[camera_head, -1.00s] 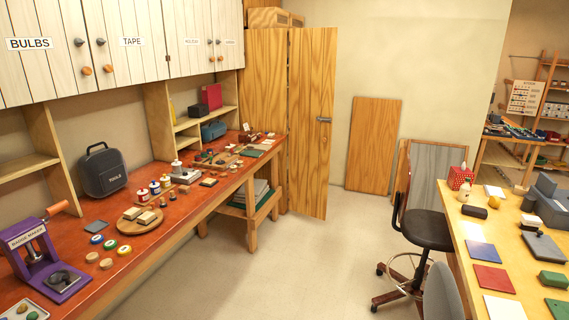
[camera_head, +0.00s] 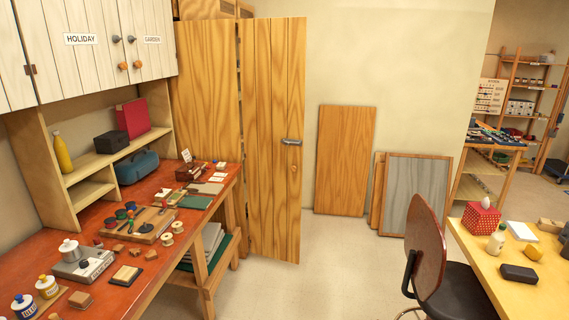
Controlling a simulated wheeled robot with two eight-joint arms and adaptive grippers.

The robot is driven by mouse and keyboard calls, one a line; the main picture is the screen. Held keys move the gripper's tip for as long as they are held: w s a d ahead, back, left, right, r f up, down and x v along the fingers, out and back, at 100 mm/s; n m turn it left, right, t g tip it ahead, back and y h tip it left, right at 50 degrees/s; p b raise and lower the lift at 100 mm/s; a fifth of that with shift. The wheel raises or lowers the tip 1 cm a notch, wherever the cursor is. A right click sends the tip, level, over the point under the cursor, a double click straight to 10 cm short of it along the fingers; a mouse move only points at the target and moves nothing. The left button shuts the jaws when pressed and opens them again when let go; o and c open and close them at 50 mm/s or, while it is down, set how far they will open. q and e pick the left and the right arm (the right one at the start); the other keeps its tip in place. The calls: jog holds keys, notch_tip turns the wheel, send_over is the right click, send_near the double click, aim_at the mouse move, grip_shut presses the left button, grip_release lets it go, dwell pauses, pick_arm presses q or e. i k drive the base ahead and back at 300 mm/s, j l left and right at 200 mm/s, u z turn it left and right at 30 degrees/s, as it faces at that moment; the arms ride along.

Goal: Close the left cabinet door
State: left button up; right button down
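A tall wooden cabinet (camera_head: 208,100) stands at the far end of the red workbench. Its wood-grain door (camera_head: 273,140) with a grey lever handle (camera_head: 291,142) is beside it, with a dark vertical gap between door and cabinet. The door appears to stand open, angled out from the cabinet. Neither of my grippers is in view.
The red workbench (camera_head: 130,293) with tools and jars runs along the left. A chair (camera_head: 428,250) and a yellow table (camera_head: 490,275) stand at the right. Wooden panels (camera_head: 345,160) lean on the back wall. The floor (camera_head: 325,270) between is clear.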

aim_at(272, 52)
jog(key=i+l, duration=0.1)
jog(key=i, duration=0.4)
jog(key=i+l, duration=0.1)
jog(key=i, duration=0.35)
jog(key=i+l+u, duration=0.1)
jog(key=i, duration=0.4)
jog(key=i+j, duration=0.2)
jog(key=i, duration=0.4)
jog(key=i+j, duration=0.15)
jog(key=i, duration=0.4)
